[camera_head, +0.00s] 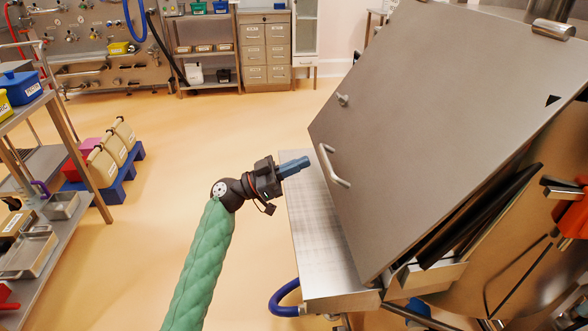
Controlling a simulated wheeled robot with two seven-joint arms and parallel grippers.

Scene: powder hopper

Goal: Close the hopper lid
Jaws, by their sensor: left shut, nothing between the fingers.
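The hopper lid (430,125) is a large flat grey metal panel at the right, standing tilted and raised. A pale bar handle (334,166) sits near its left edge, and a small knob (343,99) sits above that. The hopper opening shows partly as a dark gap (480,215) below the lid's right side. My left gripper (303,163), with blue fingertips, is shut and empty. It is just left of the handle, and the tips appear slightly apart from it. My right gripper is not in view.
A metal ledge (308,230) lies under the gripper, along the lid's left side. A blue hose (284,300) curls below it. A shelf cart (60,130) and a blue pallet with containers (112,175) stand at the left. Open floor (220,120) lies beyond.

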